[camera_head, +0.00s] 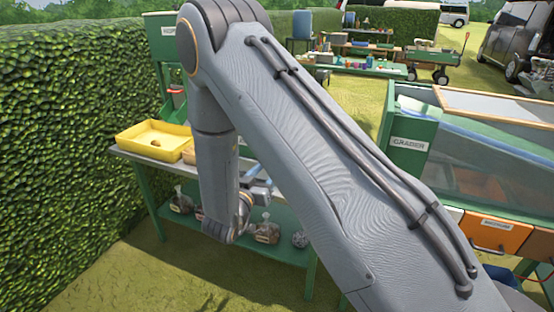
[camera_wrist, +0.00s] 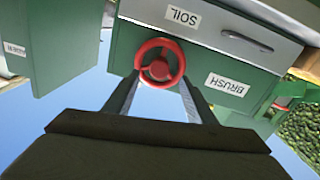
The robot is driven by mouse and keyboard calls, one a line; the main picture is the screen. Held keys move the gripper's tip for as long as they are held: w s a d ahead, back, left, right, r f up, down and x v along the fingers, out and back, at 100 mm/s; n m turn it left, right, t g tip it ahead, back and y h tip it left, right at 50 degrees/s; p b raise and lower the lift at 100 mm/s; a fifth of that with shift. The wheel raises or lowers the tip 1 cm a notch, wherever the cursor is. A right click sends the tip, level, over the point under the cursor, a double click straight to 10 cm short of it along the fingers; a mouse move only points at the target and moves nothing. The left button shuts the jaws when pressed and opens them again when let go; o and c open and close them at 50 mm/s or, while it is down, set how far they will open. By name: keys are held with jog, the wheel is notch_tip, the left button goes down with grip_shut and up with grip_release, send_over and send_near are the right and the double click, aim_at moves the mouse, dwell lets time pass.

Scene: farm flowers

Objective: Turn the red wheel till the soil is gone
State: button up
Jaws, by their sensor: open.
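The red wheel (camera_wrist: 161,63) is a ring with a round hub on a green cabinet front, seen in the wrist view. A pale panel labelled SOIL (camera_wrist: 183,18) is beside it, its lettering upside down. My gripper (camera_wrist: 160,82) is open, with one finger at each side of the wheel's lower part in the picture. I cannot tell whether the fingers touch the rim. No soil is clearly seen. In the head view my arm covers the wheel and my fingers.
A BRUSH label (camera_wrist: 226,85) and a dark handle (camera_wrist: 247,39) are near the wheel. A yellow tray (camera_head: 128,138) stands on the bench at left, above a shelf with several bagged items. A green GRADER machine (camera_head: 408,158) stands at right. A hedge (camera_head: 60,130) borders the left.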

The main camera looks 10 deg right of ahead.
jog(key=p+x, duration=0.1)
jog(key=x, duration=0.5)
jog(key=shift+w+d, duration=0.15)
jog(key=shift+w, duration=0.1)
jog(key=c, duration=1)
jog(key=shift+c, duration=0.2)
